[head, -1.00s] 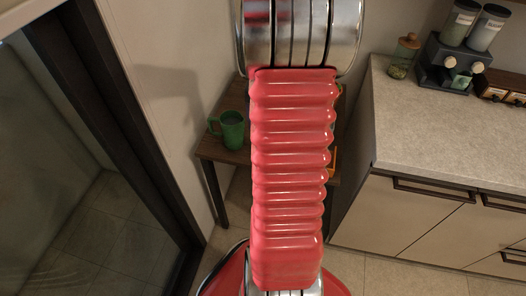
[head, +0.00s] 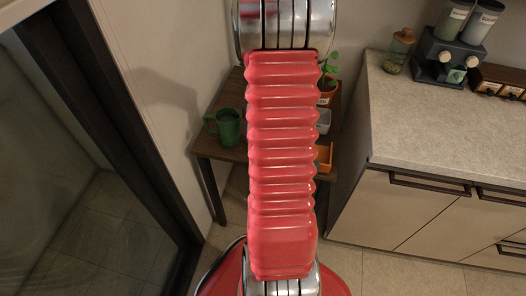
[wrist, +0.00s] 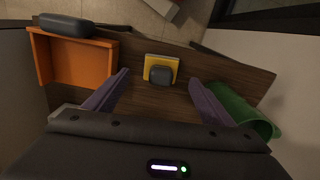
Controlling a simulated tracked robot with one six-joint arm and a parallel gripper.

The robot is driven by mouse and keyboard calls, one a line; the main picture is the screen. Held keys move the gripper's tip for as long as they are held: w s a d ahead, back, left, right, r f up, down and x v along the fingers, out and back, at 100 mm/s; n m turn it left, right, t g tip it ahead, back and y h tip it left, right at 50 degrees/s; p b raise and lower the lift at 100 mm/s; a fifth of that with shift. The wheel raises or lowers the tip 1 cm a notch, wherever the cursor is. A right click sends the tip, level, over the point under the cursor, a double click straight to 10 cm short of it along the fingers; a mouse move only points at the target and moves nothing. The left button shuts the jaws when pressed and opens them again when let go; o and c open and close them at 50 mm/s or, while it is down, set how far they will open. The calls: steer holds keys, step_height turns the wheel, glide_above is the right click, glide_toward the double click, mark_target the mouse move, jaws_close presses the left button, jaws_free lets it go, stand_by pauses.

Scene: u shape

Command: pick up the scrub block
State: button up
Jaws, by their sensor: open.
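In the wrist view, a yellow block with a dark grey rounded piece against it, which looks like the scrub block (wrist: 160,69), is on the brown wooden table (wrist: 150,104). My gripper (wrist: 157,77) is open, its two purple fingers spread wide. The block shows between and just beyond the fingertips, and nothing is held. I cannot tell the height of the fingers above the table. In the head view my red arm hides the block and my gripper.
A green mug (wrist: 240,108) is close beside the right finger. An orange tray (wrist: 75,60) with a dark object (wrist: 67,25) at its edge is on the left. In the head view, a potted plant (head: 328,72) and a white container (head: 323,121) are right of my arm.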

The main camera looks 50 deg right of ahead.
steer(key=shift+f, duration=0.35)
steer(key=shift+f, duration=2.6)
steer(key=shift+c, duration=0.6)
steer(key=c, duration=1.2)
steer(key=shift+o, duration=0.2)
step_height(320, 180, up, 10)
steer(key=shift+r, duration=0.1)
